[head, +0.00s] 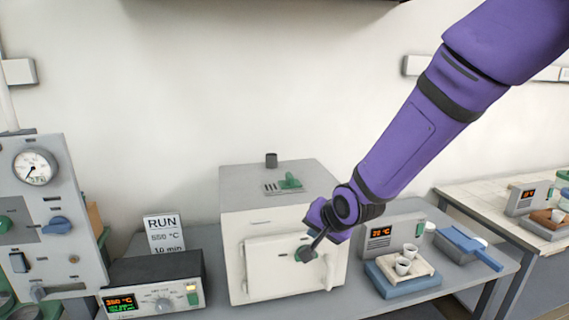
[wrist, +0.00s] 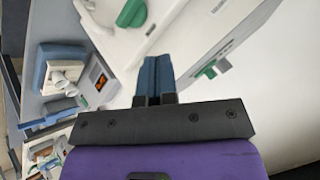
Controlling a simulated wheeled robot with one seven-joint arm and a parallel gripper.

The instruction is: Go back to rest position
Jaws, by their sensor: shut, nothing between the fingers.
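My purple arm reaches down from the upper right of the head view. My gripper (head: 306,254) is in front of the white furnace (head: 238,262), by its door (head: 272,270). Whether it touches the door is not clear. In the wrist view the two fingers of my gripper (wrist: 157,78) lie together, with nothing between them. The furnace door looks shut, and a pale handle (head: 330,272) shows at its right side. A green knob (wrist: 132,12) on the white surface shows near the fingertips in the wrist view.
A control box (head: 155,284) and a RUN sign (head: 163,232) stand left. A gauge panel (head: 50,215) is at far left.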

